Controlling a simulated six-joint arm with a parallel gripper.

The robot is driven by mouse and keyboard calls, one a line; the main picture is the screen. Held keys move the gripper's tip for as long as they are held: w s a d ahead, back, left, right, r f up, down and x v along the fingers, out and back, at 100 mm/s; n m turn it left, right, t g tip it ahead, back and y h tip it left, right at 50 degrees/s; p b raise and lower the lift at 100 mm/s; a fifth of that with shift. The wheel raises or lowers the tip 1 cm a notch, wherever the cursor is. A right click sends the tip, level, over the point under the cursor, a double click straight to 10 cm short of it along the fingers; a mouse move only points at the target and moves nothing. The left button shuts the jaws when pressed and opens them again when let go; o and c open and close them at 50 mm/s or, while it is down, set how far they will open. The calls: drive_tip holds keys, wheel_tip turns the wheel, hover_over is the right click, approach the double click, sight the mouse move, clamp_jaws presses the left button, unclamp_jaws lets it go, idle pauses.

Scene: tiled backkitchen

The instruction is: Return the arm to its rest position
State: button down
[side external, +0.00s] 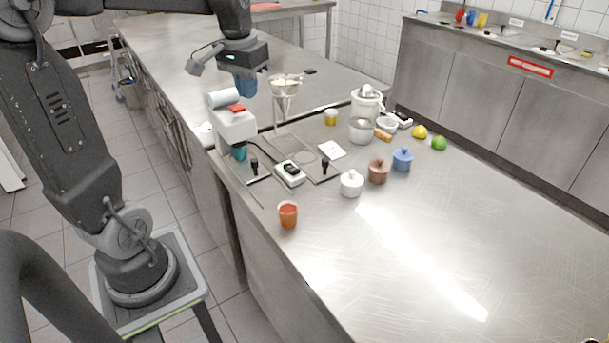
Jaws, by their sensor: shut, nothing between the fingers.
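My arm rises from its base at the left and reaches across the top of the picture. My gripper (246,91) hangs at its end, pointing down, above the far left part of the steel counter (430,240). The blue fingers below the dark gripper body are together, with nothing seen between them.
A white machine with a red top (236,125) stands left of the funnel. A white juicer (366,104), a yellow lemon (420,132), a green lime (439,143) and lidded pots (351,184) stand rightward. An orange cup (288,215) is near the front edge.

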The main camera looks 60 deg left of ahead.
drive_tip(key=s+d+f+m+t, duration=0.1)
drive_tip(key=s+d+m+t, duration=0.1)
drive_tip(key=s+d, duration=0.3)
drive_tip(key=s+d+f+m+t, duration=0.2)
drive_tip(key=s+d, duration=0.3)
drive_tip(key=d, duration=0.8)
drive_tip(key=shift+s+h, duration=0.35)
drive_tip(key=shift+h, duration=0.05)
